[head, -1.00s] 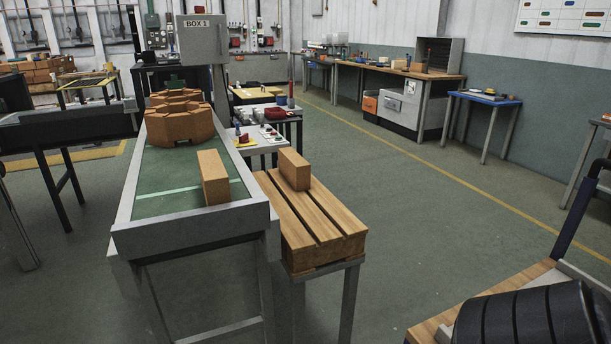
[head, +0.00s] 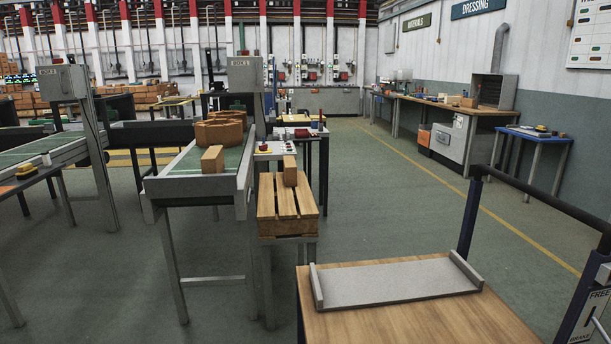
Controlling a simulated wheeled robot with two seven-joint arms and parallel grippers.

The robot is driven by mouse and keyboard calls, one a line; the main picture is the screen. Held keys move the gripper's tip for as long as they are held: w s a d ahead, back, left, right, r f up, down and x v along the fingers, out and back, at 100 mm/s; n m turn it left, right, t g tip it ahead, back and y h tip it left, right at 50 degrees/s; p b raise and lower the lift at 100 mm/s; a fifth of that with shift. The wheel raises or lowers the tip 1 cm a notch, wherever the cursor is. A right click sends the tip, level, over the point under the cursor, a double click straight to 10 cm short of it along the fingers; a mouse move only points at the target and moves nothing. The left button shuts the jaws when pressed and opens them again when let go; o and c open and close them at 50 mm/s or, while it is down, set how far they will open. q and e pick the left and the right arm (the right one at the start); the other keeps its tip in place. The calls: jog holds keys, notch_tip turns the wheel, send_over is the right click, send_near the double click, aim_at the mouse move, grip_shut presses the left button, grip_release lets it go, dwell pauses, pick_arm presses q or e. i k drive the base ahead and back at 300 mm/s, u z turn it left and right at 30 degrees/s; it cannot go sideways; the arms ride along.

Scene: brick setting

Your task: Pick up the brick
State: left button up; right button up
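An orange-brown brick (head: 212,159) stands upright near the front end of the green conveyor belt (head: 188,161). A second brick (head: 290,170) stands on a slatted wooden pallet (head: 287,207) on a stand just right of the conveyor. Which brick the task means, I cannot tell. Neither of my grippers shows in the head view.
Round brick pieces (head: 219,132) sit farther back on the conveyor, by a grey box post (head: 246,75). A cart with a wooden top (head: 400,325) and a grey tray (head: 395,284) stands at the front right. Open floor (head: 385,205) lies beyond it.

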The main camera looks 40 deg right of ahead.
aim_at(290, 167)
jog(key=z, duration=3.9)
jog(key=i, duration=3.5)
jog(key=u, duration=2.85)
jog(key=i, duration=4.55)
